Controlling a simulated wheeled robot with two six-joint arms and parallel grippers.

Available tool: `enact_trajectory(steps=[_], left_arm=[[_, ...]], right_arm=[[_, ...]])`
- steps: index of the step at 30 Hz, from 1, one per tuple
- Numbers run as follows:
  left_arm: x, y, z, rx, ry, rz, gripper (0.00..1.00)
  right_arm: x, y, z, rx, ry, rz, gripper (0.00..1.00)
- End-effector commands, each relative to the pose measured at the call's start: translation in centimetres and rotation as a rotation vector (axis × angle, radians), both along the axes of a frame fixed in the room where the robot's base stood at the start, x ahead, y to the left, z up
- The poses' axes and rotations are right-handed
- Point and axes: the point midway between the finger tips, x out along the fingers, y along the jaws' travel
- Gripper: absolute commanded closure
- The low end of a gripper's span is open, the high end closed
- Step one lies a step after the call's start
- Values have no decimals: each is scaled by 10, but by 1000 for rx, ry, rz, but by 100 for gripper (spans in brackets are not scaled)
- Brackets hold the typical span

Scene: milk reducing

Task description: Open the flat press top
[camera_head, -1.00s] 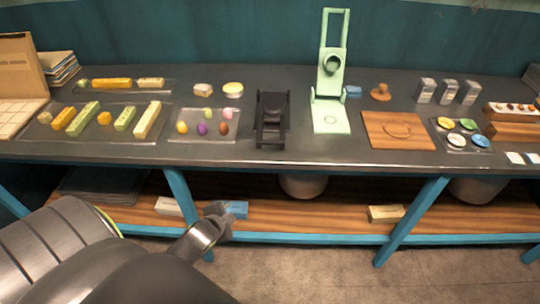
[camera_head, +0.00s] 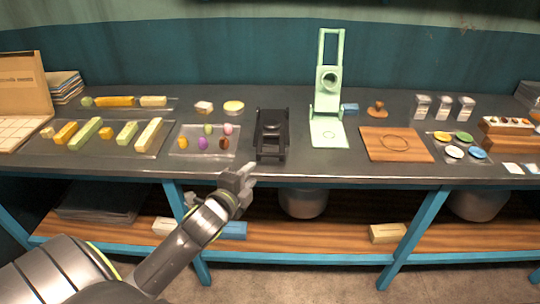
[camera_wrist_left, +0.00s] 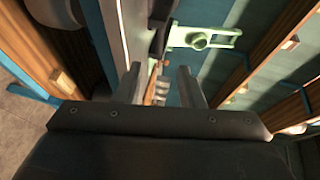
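A black press (camera_head: 271,134) stands near the front middle of the table, its dark top lying low over its base. A pale green press (camera_head: 328,104) stands to its right, with its frame and round part raised above a flat base plate. It also shows in the left wrist view (camera_wrist_left: 199,39). I cannot tell for sure which one is the flat press. My left gripper (camera_head: 246,176) is just in front of the table's front edge, below and left of the black press, touching neither press. Its fingers stand apart and empty in the left wrist view (camera_wrist_left: 161,86). My right gripper is out of view.
Trays with colored bars and egg-shaped pieces (camera_head: 203,143) lie left of the black press. A wooden board (camera_head: 396,144) with a ring mark lies right of the green press. The front edge (camera_head: 300,172) of the table runs close to my gripper.

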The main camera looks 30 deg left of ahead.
Motion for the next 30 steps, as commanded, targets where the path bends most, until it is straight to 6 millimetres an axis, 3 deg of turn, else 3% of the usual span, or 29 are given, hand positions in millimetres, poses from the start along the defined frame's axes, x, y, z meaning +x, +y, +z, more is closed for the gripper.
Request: enact_trajectory(steps=[6, 18, 24, 30], left_arm=[[42, 6, -7, -1, -1, 0, 65], [106, 16, -19, -1, 1, 0, 65], [124, 18, -23, -2, 0, -1, 65], [129, 19, -24, -1, 1, -1, 65]], right_arm=[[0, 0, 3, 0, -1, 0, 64], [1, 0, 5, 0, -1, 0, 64], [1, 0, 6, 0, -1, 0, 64], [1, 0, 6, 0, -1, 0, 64]])
